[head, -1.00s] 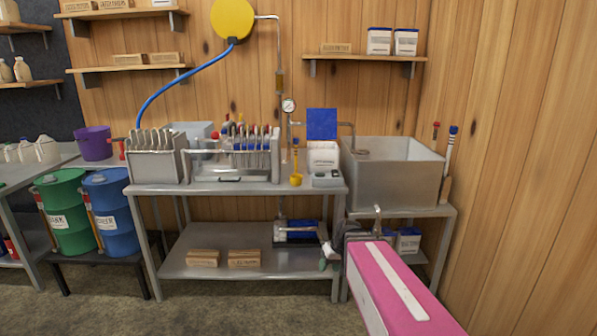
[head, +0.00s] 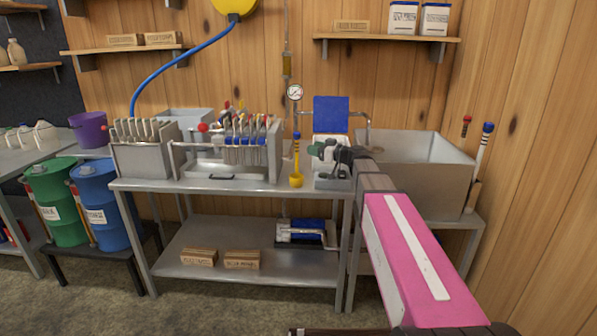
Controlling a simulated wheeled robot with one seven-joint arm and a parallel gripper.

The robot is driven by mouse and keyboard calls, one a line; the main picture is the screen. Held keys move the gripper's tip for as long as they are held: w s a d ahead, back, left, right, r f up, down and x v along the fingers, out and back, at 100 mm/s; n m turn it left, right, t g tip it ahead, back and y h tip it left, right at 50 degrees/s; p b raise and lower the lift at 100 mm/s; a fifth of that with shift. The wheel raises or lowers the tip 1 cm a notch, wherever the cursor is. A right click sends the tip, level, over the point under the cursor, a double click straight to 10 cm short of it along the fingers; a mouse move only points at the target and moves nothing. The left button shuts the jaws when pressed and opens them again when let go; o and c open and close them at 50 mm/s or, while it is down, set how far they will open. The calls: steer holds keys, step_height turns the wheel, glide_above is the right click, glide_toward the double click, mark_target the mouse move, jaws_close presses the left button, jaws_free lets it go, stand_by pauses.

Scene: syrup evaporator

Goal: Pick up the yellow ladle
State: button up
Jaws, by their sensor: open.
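The yellow ladle (head: 296,175) hangs upright at the front right of the steel table, with its bowl low near the tabletop and a blue band on its handle. My gripper (head: 322,151) is in front of the scale and the blue panel, a little to the right of the ladle and apart from it. Its jaws are open and look empty. The pink arm link behind it is mine.
The filter press (head: 235,155) stands left of the ladle on the table (head: 230,188). A white box with a blue panel (head: 331,114) is behind my gripper. A steel basin (head: 425,165) stands to the right. A pressure gauge (head: 295,92) and pipe rise behind the ladle.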

steer(key=x, duration=1)
steer(key=shift+s+a, duration=0.2)
steer(key=shift+s, duration=0.05)
jaws_close()
